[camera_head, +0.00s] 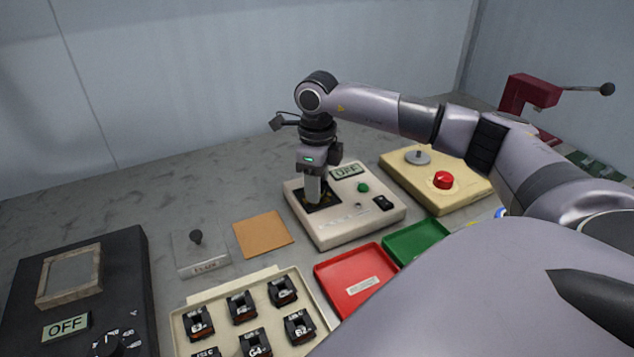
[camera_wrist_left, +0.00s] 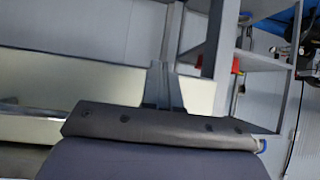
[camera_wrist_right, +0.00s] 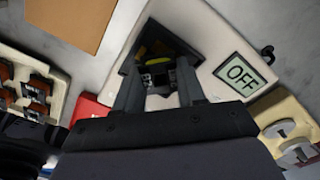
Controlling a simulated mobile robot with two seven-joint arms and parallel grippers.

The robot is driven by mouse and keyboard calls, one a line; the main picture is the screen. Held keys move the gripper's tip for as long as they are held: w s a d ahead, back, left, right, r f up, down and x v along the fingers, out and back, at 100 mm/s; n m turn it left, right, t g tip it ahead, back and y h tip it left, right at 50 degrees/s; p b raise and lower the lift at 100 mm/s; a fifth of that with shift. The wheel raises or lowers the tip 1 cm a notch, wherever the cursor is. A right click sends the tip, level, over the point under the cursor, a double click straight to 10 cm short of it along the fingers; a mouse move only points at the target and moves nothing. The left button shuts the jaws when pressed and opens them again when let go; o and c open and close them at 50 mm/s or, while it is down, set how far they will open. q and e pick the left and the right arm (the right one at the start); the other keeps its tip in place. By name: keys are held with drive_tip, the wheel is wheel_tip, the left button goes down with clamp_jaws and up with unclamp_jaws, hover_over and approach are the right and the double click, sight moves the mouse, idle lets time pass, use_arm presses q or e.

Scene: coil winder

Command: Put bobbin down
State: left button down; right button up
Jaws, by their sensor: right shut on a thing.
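My right gripper (camera_head: 316,200) points straight down at the black square pad (camera_head: 336,205) on top of the cream tester box (camera_head: 318,229). In the right wrist view its fingers (camera_wrist_right: 158,88) are shut on a small dark bobbin (camera_wrist_right: 157,76), low over or on the pad. Whether the bobbin touches the pad cannot be told; in the head view the fingers hide it. The box's display (camera_head: 345,171) reads OFF. My left gripper (camera_wrist_left: 164,88) shows only in the left wrist view, with its fingers together and nothing between them.
A cream tray (camera_head: 220,300) holds several black bobbins. Red (camera_head: 346,287) and green (camera_head: 415,241) trays lie in front of the tester. A brown mat (camera_head: 263,234) lies left of it, and a cream box with a red button (camera_head: 443,180) stands right. A black machine (camera_head: 130,270) stands far left.

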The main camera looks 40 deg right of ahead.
drive_tip(key=o, duration=1)
drive_tip(key=shift+f, duration=0.1)
drive_tip(key=shift+o, duration=0.2)
wheel_tip(320, 180, up, 12)
drive_tip(key=shift+r, duration=0.2)
drive_tip(key=shift+s+f, duration=0.1)
